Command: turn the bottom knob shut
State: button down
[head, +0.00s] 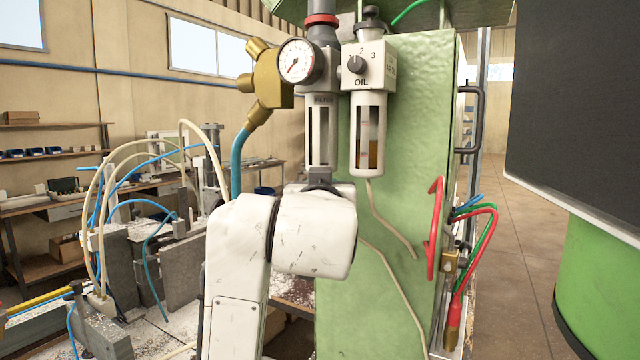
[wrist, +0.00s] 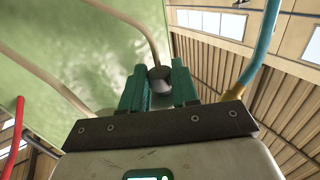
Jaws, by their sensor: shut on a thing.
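The bottom knob (wrist: 160,80) is a small dark grey cylinder with a beige tube at it in the wrist view. My gripper (wrist: 160,73) has teal fingers, one on either side of the knob, and is shut on it. In the head view the filter unit (head: 322,130) hangs upright on the green machine wall, with a clear slotted bowl. My white wrist covers the area under this bowl, so the knob and fingers cannot be made out clearly there. The knob's turn angle cannot be read.
A pressure gauge (head: 297,61) and brass fittings (head: 268,80) sit left of the filter. The oil unit (head: 368,120) hangs close on its right. A blue hose (head: 237,160) runs down beside my arm. Beige tubes and red hoses (head: 434,230) cross the green wall.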

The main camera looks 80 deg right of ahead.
jog(key=shift+t, duration=0.3)
jog(key=c, duration=0.8)
grip_release()
jog(key=shift+c, duration=0.2)
jog(key=b+v, duration=0.5)
jog(key=v, duration=0.5)
jog(key=shift+a+b, duration=0.3)
jog(key=shift+a, duration=0.1)
